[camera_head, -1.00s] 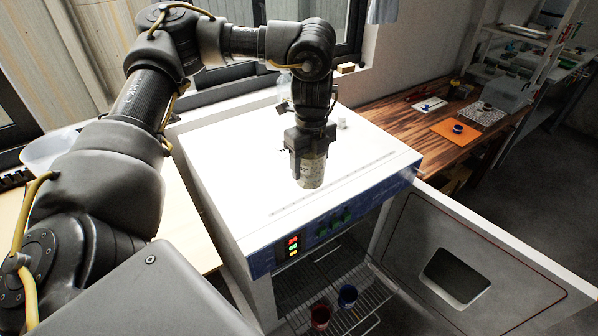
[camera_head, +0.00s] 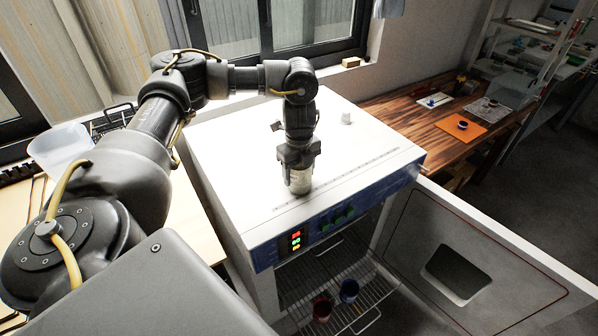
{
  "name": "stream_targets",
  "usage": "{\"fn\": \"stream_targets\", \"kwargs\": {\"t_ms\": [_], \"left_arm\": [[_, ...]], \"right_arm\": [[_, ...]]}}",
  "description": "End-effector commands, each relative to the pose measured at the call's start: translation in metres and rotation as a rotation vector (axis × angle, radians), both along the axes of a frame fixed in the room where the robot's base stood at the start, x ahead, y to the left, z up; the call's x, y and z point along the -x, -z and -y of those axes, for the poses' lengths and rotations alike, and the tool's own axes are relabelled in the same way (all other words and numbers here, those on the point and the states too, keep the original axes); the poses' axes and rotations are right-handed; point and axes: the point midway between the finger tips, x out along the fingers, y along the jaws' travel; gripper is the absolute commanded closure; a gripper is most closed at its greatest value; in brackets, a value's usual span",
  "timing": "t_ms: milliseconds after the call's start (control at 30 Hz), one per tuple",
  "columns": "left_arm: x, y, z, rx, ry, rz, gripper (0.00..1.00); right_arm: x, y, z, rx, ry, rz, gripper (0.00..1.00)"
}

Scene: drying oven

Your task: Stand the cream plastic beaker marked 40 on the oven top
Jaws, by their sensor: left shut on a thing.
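The cream beaker (camera_head: 300,182) is upright at the front part of the white oven top (camera_head: 242,186). My left gripper (camera_head: 299,160) comes down from above and is shut on the beaker's upper part. The beaker's base looks to be at or very near the oven top; I cannot tell whether it touches. Its 40 mark is not readable here. My right gripper does not show.
The oven door (camera_head: 480,255) hangs open at the right. Inside, a red cup (camera_head: 322,307) and a blue cup (camera_head: 349,290) stand on the wire rack. A wooden bench (camera_head: 400,115) stands beyond.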

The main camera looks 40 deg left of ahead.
Motion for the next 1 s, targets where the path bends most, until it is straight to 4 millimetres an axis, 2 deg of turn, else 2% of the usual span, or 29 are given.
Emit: {"fn": "stream_targets", "kwargs": {"t_ms": [367, 400, 533, 833, 1000], "left_arm": [[0.0, 0.004, 0.0, 0.0, 0.0, 0.0, 0.61], [0.0, 0.003, 0.0, 0.0, 0.0, 0.001, 0.35], [0.0, 0.003, 0.0, 0.0, 0.0, 0.001, 0.18], [0.0, 0.002, 0.0, 0.0, 0.0, 0.001, 0.18], [-0.001, -0.014, 0.0, 0.0, 0.002, 0.004, 0.18]], "right_arm": [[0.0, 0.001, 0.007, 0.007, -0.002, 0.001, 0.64], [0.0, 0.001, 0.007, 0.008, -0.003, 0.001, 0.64], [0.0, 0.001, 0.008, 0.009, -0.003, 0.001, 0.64], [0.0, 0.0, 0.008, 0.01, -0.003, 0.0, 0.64], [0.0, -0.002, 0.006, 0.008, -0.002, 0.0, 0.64]]}}
